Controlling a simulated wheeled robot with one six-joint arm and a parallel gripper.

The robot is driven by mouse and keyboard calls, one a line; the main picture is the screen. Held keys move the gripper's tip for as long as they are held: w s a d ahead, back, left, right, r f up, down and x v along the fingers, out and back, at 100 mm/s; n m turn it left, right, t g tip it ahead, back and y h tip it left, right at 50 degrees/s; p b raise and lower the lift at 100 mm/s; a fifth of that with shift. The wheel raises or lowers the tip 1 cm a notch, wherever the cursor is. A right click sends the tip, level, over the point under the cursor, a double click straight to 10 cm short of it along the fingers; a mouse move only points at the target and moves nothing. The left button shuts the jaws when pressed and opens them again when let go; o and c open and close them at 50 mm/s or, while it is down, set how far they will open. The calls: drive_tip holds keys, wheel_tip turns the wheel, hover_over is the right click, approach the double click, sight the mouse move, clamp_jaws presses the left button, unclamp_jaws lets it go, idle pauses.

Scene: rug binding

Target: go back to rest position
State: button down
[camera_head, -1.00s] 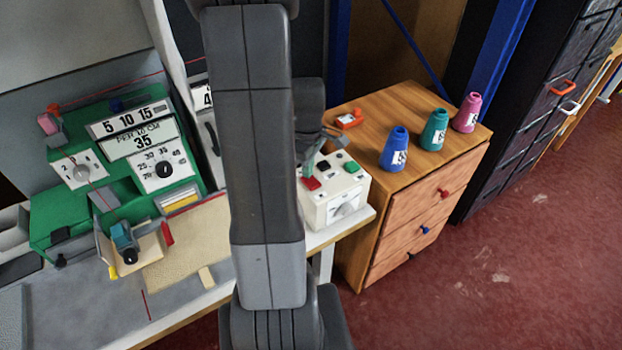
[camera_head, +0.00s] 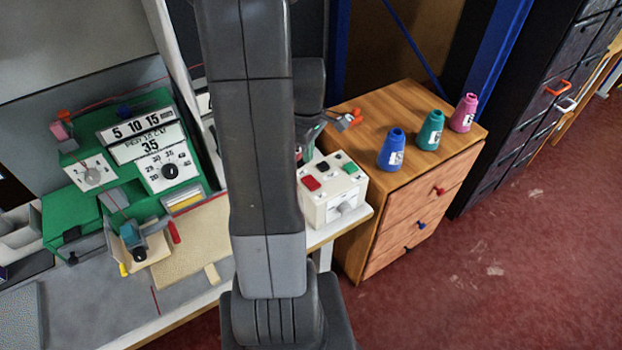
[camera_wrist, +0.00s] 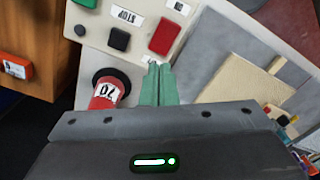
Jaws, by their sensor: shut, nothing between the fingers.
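My gripper (camera_wrist: 159,72) is shut and empty; its two green fingers lie together in the wrist view. The fingers point at the white control box (camera_wrist: 140,58), near its red button (camera_wrist: 167,35) and black button (camera_wrist: 118,38), with no visible grip on either. In the head view the box (camera_head: 335,208) stands at the table's right end. There my gripper (camera_head: 316,130) shows only in part, above and behind the box, right of my arm, which hides much of it.
A wooden drawer cabinet (camera_head: 372,180) stands right of the box. It carries blue (camera_head: 392,151), green (camera_head: 430,132) and pink (camera_head: 463,114) cones. A green machine (camera_head: 150,165) stands left. Red floor (camera_head: 500,260) is open at the right.

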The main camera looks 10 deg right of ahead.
sight(308, 178)
wheel_tip(308, 178, down, 7)
drive_tip(key=b, duration=0.5)
drive_tip(key=shift+r, duration=0.15)
idle(0.4)
